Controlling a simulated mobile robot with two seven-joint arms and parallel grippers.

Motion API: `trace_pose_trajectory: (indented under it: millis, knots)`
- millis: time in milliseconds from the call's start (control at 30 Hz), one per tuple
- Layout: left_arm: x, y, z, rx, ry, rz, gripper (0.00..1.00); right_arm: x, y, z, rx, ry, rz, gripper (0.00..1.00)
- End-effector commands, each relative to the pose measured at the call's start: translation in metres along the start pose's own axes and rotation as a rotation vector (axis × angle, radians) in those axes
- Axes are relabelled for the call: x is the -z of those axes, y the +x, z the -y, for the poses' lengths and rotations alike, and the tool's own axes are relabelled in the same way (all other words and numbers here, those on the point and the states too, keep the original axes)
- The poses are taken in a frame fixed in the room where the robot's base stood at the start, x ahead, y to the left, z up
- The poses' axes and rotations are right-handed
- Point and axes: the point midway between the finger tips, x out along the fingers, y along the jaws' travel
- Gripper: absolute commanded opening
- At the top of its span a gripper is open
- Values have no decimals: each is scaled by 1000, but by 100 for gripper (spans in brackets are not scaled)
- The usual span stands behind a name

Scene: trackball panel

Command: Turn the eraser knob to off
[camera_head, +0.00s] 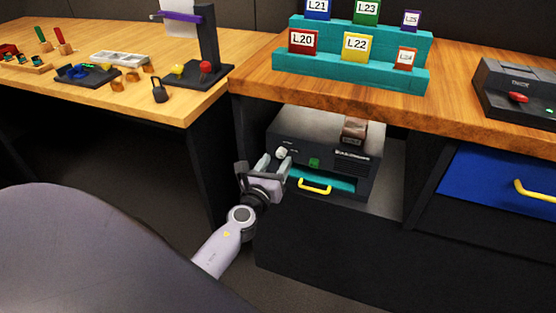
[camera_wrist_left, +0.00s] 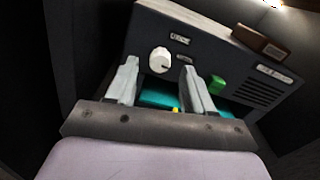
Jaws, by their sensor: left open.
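The eraser is a dark grey box (camera_head: 345,168) in the open cabinet bay under the counter. Its front carries a white round knob (camera_head: 280,152), a green button (camera_head: 314,162) and a teal drawer with a yellow handle (camera_head: 314,187). My left gripper (camera_head: 273,164) is open and empty in front of the knob, slightly below it in the picture. In the left wrist view the knob (camera_wrist_left: 160,60) shows between the two fingers, beyond their tips, with no visible contact. A small label sits above the knob; its text and the knob's setting are too small to read.
A brown block (camera_head: 355,130) sits on the eraser's top. The wooden counter (camera_head: 460,107) overhangs the bay, and the dark cabinet wall is close on the left. A blue drawer (camera_head: 490,185) with a yellow handle is at the right.

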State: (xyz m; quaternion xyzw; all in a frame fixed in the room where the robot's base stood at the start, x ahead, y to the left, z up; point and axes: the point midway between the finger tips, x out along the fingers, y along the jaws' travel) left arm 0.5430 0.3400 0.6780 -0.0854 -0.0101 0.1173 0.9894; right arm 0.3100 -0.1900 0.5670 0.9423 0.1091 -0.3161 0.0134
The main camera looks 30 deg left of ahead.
Motion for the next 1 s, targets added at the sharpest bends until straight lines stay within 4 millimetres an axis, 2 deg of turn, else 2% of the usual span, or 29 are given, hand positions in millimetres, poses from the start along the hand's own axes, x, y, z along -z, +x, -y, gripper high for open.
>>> trace_pose_trajectory:
  millis: [200, 500, 533, 600, 667, 700, 1000]
  knots:
    - [0, 16, 0, 0, -1, 0, 52, -2, 1, 0, 0, 0, 0, 43]
    - [0, 18, 0, 0, -1, 0, 52, -2, 1, 0, 1, 0, 0, 43]
    - [0, 18, 0, 0, -1, 0, 49, -2, 1, 0, 1, 0, 0, 43]
    - [0, 18, 0, 0, -2, 0, 26, -2, 1, 0, 1, 0, 0, 43]
    - [0, 18, 0, 0, -2, 0, 7, -2, 1, 0, 1, 0, 0, 43]
    - [0, 18, 0, 0, -2, 0, 0, -2, 1, 0, 1, 0, 0, 43]
    - [0, 18, 0, 0, -26, 0, 0, -3, 2, 0, 1, 0, 0, 43]
